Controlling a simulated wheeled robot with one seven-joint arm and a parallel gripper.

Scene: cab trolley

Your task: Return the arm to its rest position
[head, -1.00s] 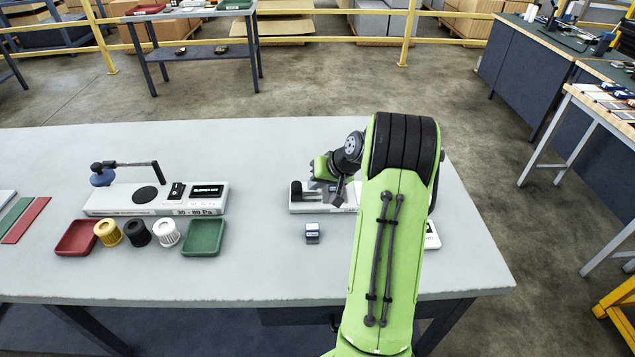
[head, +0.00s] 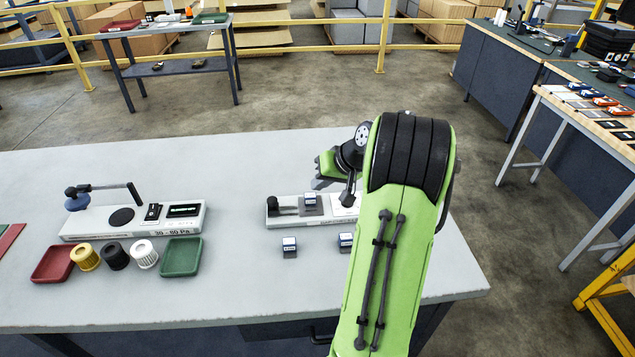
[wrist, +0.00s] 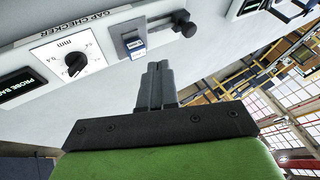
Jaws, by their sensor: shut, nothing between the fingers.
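My green arm stands over the right part of the grey table (head: 230,292) in the head view. My gripper is largely hidden behind my own arm there. In the wrist view the two fingers of my gripper (wrist: 156,68) are together with nothing between them. A white device marked as a gap checker (head: 285,212) lies beyond my gripper, and a small blue and white block (head: 310,199) sits on it. The block also shows in the wrist view (wrist: 135,45), apart from the fingertips, with the dial (wrist: 72,62) beside it.
Two more small blocks, one (head: 289,245) and another (head: 345,241), sit in front of the checker. A second tester (head: 135,219), a red tray (head: 53,264), a green tray (head: 181,257) and yellow, black and white filters stand at left. Yellow rails (head: 381,40) run behind the table.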

